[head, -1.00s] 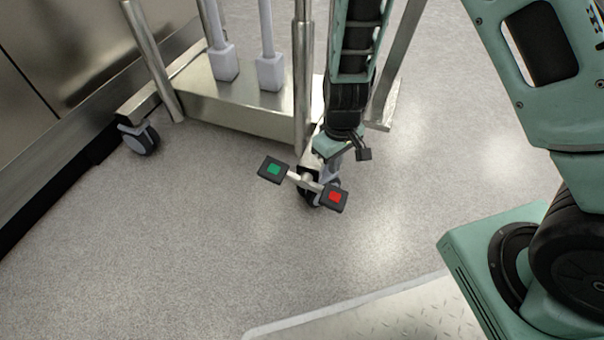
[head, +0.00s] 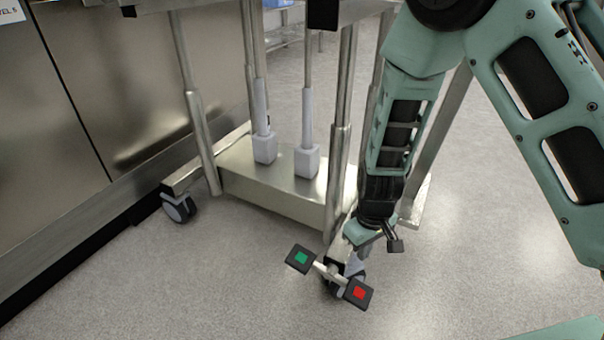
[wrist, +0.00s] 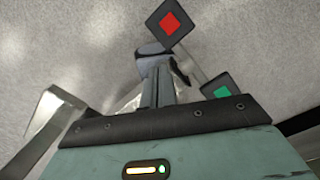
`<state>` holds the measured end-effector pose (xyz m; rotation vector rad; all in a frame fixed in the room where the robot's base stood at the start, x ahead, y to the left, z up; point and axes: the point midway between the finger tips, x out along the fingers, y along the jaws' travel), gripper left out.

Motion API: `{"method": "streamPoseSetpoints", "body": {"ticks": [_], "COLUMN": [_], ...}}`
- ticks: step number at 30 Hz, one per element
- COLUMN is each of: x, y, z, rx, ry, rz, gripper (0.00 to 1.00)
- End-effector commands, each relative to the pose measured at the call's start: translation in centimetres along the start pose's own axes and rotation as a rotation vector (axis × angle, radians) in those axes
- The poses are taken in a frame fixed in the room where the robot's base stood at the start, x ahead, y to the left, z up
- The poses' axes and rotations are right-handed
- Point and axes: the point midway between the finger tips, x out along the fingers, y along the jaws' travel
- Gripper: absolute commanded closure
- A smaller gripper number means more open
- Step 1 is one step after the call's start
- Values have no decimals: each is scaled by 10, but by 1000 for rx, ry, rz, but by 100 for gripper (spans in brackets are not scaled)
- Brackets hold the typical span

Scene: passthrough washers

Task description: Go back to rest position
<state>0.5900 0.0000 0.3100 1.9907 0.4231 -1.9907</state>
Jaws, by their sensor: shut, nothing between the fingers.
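My gripper (head: 355,258) hangs low at the end of my downward arm, close to a caster at the near corner of the metal cart. Its fingers are together and empty; they also show in the wrist view (wrist: 157,86). A two-ended pedal sits at this caster, with a green-marked pad (head: 300,258) on the left and a red-marked pad (head: 358,292) on the right. In the wrist view the red pad (wrist: 169,23) is beyond the fingertips and the green pad (wrist: 222,92) is to their right. I cannot tell whether the fingers touch the caster or pedal.
The cart's metal base (head: 275,195) and upright posts (head: 338,150) stand just behind and left of my gripper. Another caster (head: 179,207) is farther left, near the metal wall panels (head: 110,70). Open floor (head: 470,230) lies to the right.

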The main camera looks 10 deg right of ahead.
Motion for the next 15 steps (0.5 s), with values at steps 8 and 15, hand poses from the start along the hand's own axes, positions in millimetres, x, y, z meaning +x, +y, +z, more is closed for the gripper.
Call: {"method": "streamPoseSetpoints", "body": {"ticks": [8,15], "x": [-64,-195], "y": [-37,-107], "z": [3,45], "rx": [-20,-105], "ry": [21,28], "rz": [-74,-174], "gripper": [100,100]}}
